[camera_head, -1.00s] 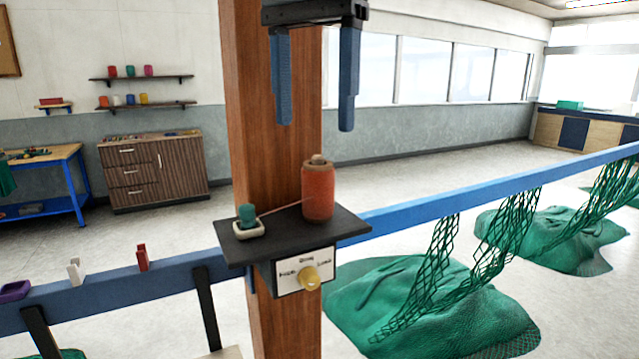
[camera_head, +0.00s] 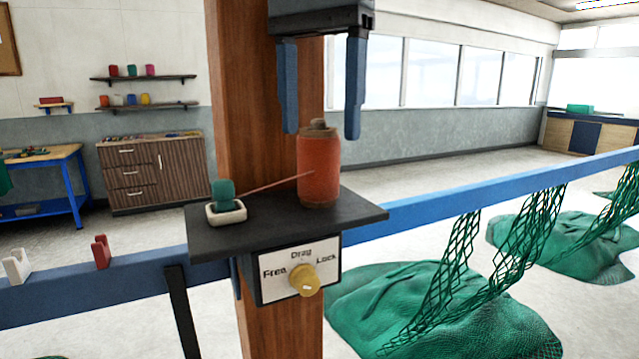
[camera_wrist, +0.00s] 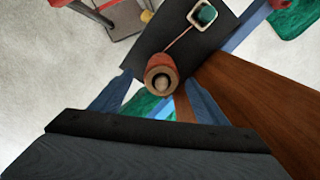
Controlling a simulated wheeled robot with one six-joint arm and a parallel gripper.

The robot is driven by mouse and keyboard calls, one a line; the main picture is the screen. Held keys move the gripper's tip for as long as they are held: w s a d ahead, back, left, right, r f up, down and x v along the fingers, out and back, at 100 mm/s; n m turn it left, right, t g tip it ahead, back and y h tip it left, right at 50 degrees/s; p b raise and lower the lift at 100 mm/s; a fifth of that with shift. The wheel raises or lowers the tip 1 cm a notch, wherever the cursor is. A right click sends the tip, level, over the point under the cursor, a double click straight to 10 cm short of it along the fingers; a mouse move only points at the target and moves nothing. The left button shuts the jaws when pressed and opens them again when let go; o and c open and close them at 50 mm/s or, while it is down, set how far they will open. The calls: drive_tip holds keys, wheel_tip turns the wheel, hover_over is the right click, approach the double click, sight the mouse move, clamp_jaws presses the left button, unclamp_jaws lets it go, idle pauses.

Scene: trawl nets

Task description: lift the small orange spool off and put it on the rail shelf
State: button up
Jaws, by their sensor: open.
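The small orange spool (camera_head: 319,172) stands upright on a small black shelf (camera_head: 290,222) on the wooden post. A thin line runs from it to a green piece in a white holder (camera_head: 225,211). My gripper (camera_head: 320,134) is open above the spool, its two blue fingers on either side of the spool's top, not closed on it. In the wrist view the spool (camera_wrist: 160,75) shows from above near the gap between my fingers (camera_wrist: 155,88). I cannot tell which surface is the rail shelf.
A wooden post (camera_head: 265,100) stands close behind the gripper. Below the shelf is a panel with a yellow knob (camera_head: 304,280), marked Free, Drag and Lock. A blue rail (camera_head: 480,198) runs across, with green nets (camera_head: 440,310) hanging and heaped at right. Red and white clips (camera_head: 101,251) sit on the rail at left.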

sight(318, 175)
drive_tip(key=shift+w+f+b, duration=0.15)
drive_tip(key=shift+f+b, duration=0.15)
drive_tip(key=shift+f, duration=0.35)
drive_tip(key=shift+a+f+p, duration=0.1)
drive_tip(key=shift+f+p, duration=1.1)
drive_tip(key=shift+f, duration=2.65)
drive_tip(key=c, duration=1.2)
drive_tip(key=shift+r, duration=0.15)
